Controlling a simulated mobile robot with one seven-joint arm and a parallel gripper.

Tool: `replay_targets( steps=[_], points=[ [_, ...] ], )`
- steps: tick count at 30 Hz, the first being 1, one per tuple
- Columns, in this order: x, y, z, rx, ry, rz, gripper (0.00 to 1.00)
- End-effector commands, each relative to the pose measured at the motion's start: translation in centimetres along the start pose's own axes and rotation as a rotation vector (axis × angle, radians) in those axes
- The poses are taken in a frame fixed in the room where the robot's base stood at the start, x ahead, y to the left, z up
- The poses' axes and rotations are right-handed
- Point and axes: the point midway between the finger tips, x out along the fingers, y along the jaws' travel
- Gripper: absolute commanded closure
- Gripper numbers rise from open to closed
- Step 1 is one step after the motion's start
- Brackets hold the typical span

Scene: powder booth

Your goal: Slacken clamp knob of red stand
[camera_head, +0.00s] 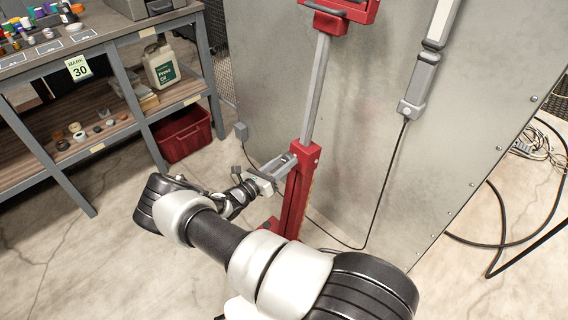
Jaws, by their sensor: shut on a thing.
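The red stand (297,197) rises beside the grey metal panel, right of my arm. Its grey inner post (318,90) comes out of the red lower column and carries a red head (340,14) at the top edge of the picture. My gripper (286,166) reaches the left side of the column just below its top. Its grey fingers are shut at the place of the clamp knob. The knob itself is hidden between the fingers, so its turn cannot be seen.
A grey panel (480,100) stands close behind the stand. A grey device (418,90) hangs on it with a black cable. A shelf bench (95,40) with jars and a red crate (184,134) is at left. Black hoses (500,240) lie at right. Floor at lower left is clear.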

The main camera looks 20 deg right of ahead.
Motion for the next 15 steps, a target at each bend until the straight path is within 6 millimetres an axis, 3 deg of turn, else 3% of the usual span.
replay_targets(
  steps=[15],
  points=[
    [-0.04, -0.18, 0.05, -0.487, 0.001, 0.077, 0.86]
  ],
)
